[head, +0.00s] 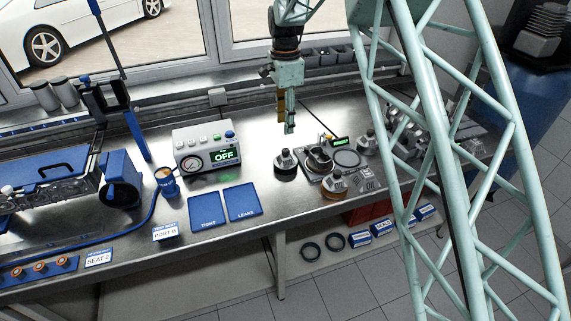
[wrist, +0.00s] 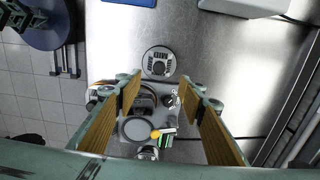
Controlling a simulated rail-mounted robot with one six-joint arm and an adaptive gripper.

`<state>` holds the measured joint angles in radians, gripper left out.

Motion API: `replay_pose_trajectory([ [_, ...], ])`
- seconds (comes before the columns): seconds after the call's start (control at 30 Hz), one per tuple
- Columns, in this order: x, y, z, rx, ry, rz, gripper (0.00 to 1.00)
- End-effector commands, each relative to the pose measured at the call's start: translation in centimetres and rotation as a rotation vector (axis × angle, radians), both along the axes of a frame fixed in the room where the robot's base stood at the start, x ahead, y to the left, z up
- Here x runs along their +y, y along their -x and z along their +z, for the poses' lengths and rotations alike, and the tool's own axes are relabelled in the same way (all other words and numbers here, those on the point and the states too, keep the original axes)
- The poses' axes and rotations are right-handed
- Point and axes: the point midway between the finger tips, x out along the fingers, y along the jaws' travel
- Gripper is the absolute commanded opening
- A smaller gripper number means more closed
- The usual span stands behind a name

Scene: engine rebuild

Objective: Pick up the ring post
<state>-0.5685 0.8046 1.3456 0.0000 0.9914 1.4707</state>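My gripper (head: 286,122) hangs fingers-down above the bench in the head view. In the wrist view its two tan-padded fingers (wrist: 161,95) are wide apart with nothing between the pads. Below them is a dark plate (head: 308,176) carrying a round dark-bored holder (head: 319,158), a flat ring (head: 347,158) and a small green display (head: 340,142). The ring also shows in the wrist view (wrist: 138,129). A round silver-and-black part (head: 286,163) stands left of the plate, and at the top in the wrist view (wrist: 158,63). I cannot tell for certain which piece is the ring post.
Similar round parts stand in front of the plate (head: 333,187) and behind it to the right (head: 368,144). A tester box (head: 207,146) reading OFF and two blue mats (head: 242,201) are to the left. An engine block (head: 410,137) is at the right.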

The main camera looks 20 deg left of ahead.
Motion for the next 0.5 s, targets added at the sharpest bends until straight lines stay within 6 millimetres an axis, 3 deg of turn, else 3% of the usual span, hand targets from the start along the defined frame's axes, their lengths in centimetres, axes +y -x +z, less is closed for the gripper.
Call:
replay_pose_trajectory([
  [0.27, 0.0, 0.0, -1.4, 0.001, 0.001, 0.000, 0.36],
  [0.5, -0.1, 0.1, -4.3, 0.002, 0.001, 0.000, 0.36],
])
